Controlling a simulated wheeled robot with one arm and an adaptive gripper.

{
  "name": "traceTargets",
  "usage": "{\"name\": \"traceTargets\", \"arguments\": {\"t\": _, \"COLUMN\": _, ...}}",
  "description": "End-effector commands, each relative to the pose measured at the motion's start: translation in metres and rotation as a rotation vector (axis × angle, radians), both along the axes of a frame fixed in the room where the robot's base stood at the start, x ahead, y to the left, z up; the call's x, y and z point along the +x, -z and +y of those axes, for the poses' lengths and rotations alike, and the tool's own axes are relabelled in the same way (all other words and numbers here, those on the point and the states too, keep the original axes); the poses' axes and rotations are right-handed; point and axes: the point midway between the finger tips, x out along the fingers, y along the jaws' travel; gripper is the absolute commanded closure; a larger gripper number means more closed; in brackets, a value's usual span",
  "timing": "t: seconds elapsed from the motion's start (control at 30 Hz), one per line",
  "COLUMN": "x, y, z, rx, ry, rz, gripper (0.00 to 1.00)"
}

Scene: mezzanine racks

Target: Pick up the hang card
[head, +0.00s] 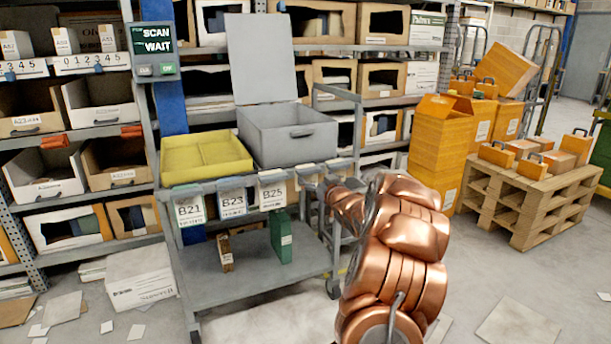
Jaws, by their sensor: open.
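Several white cards hang in a row from the front rail of a grey cart (252,287). The left one reads B21 (189,212), the middle one B23 (232,203), and the right one B25 (272,196). I cannot tell which of them is the hang card of the task. My copper arm reaches in from the bottom right. My gripper (322,188) is at its far end, small in the picture, just right of the B25 card and near the cart's right end. It is open, with nothing seen in it; its fingers are hard to make out.
A yellow tray (205,170) and a grey bin (295,150) with a raised lid stand on the cart. A brown item (226,253) and a green item (281,240) are lower down. Racks stand behind. A pallet (520,205) is at right. Papers litter the floor.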

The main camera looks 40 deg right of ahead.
Motion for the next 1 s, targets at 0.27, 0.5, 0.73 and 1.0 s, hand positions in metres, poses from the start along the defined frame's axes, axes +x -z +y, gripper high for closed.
{"name": "traceTargets", "arguments": {"t": 0.27, "x": 0.015, "y": 0.0, "z": -0.006, "rx": -0.003, "ry": 0.0, "rz": 0.001, "gripper": 0.0}}
{"name": "traceTargets", "arguments": {"t": 0.5, "x": 0.037, "y": -0.001, "z": -0.015, "rx": -0.003, "ry": -0.001, "rz": -0.001, "gripper": 0.0}}
{"name": "traceTargets", "arguments": {"t": 0.73, "x": 0.054, "y": -0.001, "z": -0.021, "rx": 0.0, "ry": 0.0, "rz": 0.001, "gripper": 0.0}}
{"name": "traceTargets", "arguments": {"t": 1.0, "x": 0.057, "y": -0.002, "z": -0.023, "rx": 0.0, "ry": 0.001, "rz": 0.0, "gripper": 0.0}}
